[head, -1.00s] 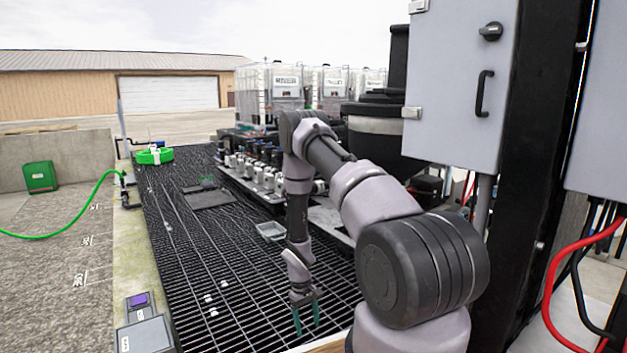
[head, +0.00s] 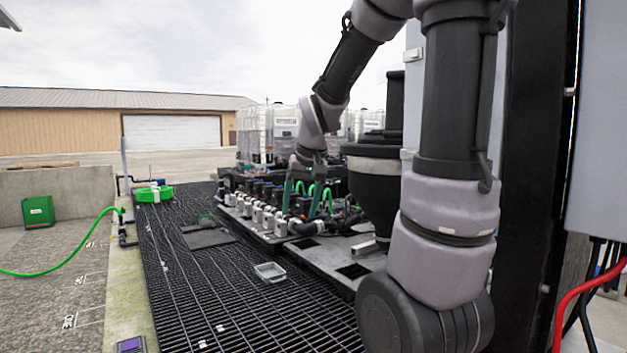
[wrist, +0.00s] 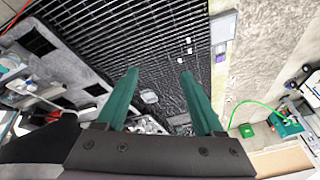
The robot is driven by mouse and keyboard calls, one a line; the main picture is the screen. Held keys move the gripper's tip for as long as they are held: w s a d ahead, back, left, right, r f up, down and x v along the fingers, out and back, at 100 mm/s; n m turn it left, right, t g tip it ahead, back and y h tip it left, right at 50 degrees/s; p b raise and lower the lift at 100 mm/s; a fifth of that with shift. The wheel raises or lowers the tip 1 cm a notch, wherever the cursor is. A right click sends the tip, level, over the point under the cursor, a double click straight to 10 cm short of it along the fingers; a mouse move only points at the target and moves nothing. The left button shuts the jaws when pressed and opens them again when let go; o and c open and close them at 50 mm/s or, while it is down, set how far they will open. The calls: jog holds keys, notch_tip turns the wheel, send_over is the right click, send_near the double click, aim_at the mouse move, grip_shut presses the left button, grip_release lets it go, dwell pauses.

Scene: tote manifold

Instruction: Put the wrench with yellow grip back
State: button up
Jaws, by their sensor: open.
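I cannot make out a wrench with a yellow grip in either view. My gripper (head: 301,207) is raised in front of the manifold in the head view, with its two teal fingers pointing down. In the wrist view the fingers of my gripper (wrist: 158,75) are spread apart with nothing between them. The manifold (head: 262,214), a row of grey valves and dark fittings, stands on a grey platform behind the fingers. My fingers and arm hide part of it.
A small grey tray (head: 270,272) lies on the black grating (head: 215,300); much of the grating is clear. White totes (head: 284,128) stand behind the manifold. A dark vessel (head: 375,195) and a cabinet are close on the right. A green box (head: 38,212) and hose are left.

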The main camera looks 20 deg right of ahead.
jog(key=s+a+r+t, duration=0.1)
jog(key=s+r, duration=0.3)
jog(key=s, duration=0.3)
jog(key=s+a+r+m+t+y, duration=0.1)
jog(key=s+r+t, duration=0.1)
jog(key=s+r, duration=0.2)
jog(key=s, duration=0.3)
jog(key=shift+s+a+r, duration=0.15)
jog(key=shift+a+r, duration=0.15)
jog(key=shift+a, duration=0.1)
